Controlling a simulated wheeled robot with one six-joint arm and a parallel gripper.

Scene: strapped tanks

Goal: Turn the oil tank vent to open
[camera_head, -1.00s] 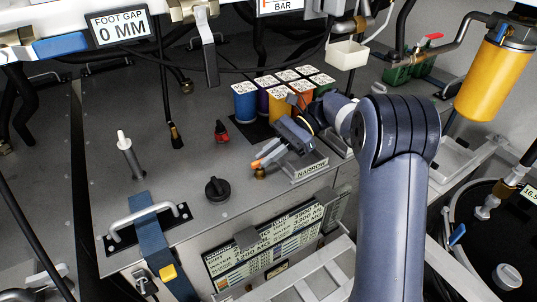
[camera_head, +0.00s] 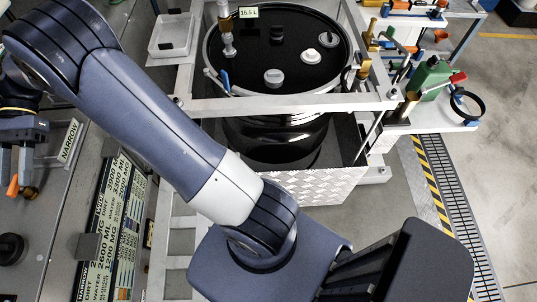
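A round black tank (camera_head: 283,132) stands at upper middle inside a pale frame. Its black lid carries a grey knob (camera_head: 273,76), a white knob (camera_head: 310,56), another pale knob (camera_head: 328,39) and a dark cap (camera_head: 277,34). I cannot tell which of these is the vent, nor read an oil marking on this tank. My gripper (camera_head: 14,172) is at the left edge, partly cut off, far from the tank over the grey panel. An orange tip (camera_head: 12,187) and a brass fitting (camera_head: 29,192) show at its fingers. Whether it holds anything is unclear.
My arm spans the left and lower middle. A brass fitting with a pale connector (camera_head: 226,35) and a 16.5 L label (camera_head: 248,12) are at the tank's back left. A blue lever (camera_head: 225,80) is near its rim.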

